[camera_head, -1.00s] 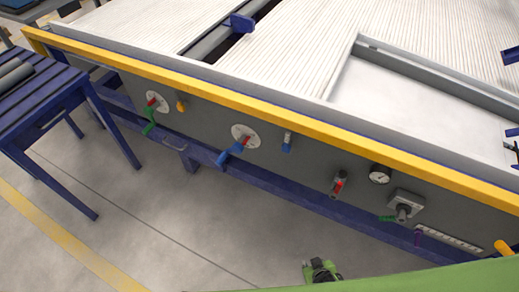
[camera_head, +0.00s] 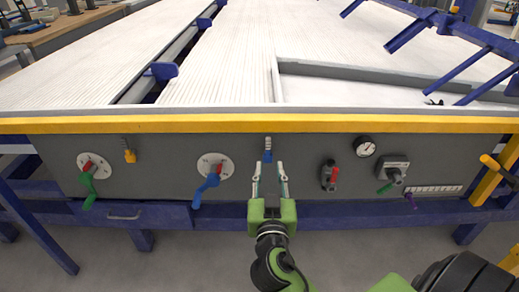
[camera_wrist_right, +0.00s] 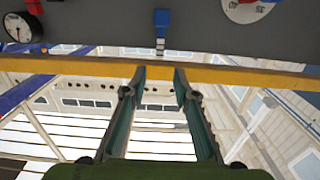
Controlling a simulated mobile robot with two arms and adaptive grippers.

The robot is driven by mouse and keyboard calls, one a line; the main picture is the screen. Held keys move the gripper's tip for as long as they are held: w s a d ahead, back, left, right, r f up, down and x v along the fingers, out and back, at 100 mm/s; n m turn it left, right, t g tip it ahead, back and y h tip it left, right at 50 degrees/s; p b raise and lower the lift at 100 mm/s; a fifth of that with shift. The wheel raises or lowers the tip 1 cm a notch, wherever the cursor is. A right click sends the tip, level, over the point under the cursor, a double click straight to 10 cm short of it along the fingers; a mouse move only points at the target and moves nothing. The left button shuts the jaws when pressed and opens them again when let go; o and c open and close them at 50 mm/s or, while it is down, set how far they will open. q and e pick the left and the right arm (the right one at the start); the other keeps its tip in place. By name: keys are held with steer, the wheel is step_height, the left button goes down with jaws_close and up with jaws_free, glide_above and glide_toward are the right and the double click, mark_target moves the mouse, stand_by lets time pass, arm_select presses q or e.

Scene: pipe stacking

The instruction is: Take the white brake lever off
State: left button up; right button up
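I cannot make out a clearly white lever on the grey front panel (camera_head: 140,165). A small lever with a pale grey upper part and a blue end (camera_head: 267,155) sits mid-panel; in the right wrist view this lever (camera_wrist_right: 161,18) is near the top centre. My right gripper (camera_head: 269,166) is just in front of and below it, pointing up, open and empty. In the right wrist view its two fingers (camera_wrist_right: 160,76) stand apart with nothing between them. Whether they touch the panel cannot be told. My left gripper is not in view.
Left are a green-handled switch (camera_head: 88,180), yellow lever (camera_head: 129,155) and blue-handled switch (camera_head: 208,184). Right are a red-handled lever (camera_head: 329,174), gauge (camera_head: 365,147) and grey switch box (camera_head: 392,170). A yellow rail (camera_head: 200,124) runs above. A blue frame (camera_head: 490,62) stands at right.

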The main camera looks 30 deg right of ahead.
mark_target(268, 143)
steer(key=x, duration=1.3)
steer(key=shift+w+f, duration=0.1)
jaws_close()
